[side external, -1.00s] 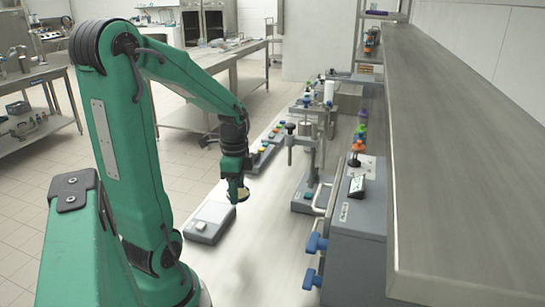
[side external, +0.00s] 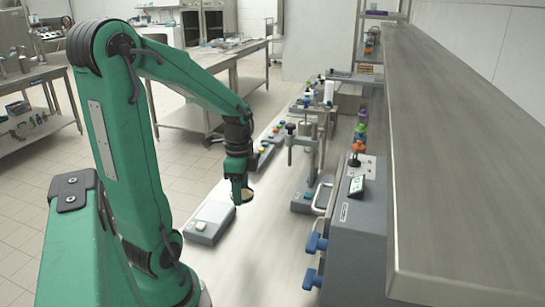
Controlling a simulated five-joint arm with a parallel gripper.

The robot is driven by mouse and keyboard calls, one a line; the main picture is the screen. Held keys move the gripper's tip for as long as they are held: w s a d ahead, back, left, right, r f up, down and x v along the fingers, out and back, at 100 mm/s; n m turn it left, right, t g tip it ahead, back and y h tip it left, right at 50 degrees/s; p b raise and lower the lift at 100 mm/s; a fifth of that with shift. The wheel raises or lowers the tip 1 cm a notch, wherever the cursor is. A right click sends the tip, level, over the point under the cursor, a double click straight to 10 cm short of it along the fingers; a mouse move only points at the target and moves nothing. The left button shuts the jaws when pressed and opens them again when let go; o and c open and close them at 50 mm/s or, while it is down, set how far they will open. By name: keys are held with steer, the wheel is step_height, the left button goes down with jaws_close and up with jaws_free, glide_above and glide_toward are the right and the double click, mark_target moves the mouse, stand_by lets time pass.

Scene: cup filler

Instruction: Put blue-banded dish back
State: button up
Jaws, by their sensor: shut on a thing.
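My gripper (side external: 241,195) hangs down from the green arm over the bench. It is shut on a small pale dish (side external: 248,195), which shows at the right side of the fingers. The dish is above the bench top, beside and a little above the flat grey scale. The dish is small here and partly hidden by the fingers; I cannot make out a blue band on it. What is in the dish cannot be told.
A flat grey scale-like box (side external: 211,221) lies on the bench (side external: 262,255) below and left of my gripper. A press with a post (side external: 303,170) and a grey machine with blue knobs (side external: 350,235) stand to the right. The front bench top is clear.

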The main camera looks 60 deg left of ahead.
steer(key=w+d+f+m, duration=0.2)
steer(key=d+m, duration=0.6)
steer(key=d, duration=0.5)
steer(key=shift+w+f+m, duration=0.2)
steer(key=shift+f+m, duration=0.1)
steer(key=shift+f, duration=0.1)
glide_above(255, 238)
step_height(255, 238, down, 7)
steer(key=shift+a, duration=0.1)
steer(key=shift+f, duration=0.1)
steer(key=shift+f, duration=1.9)
steer(key=shift+f, duration=0.1)
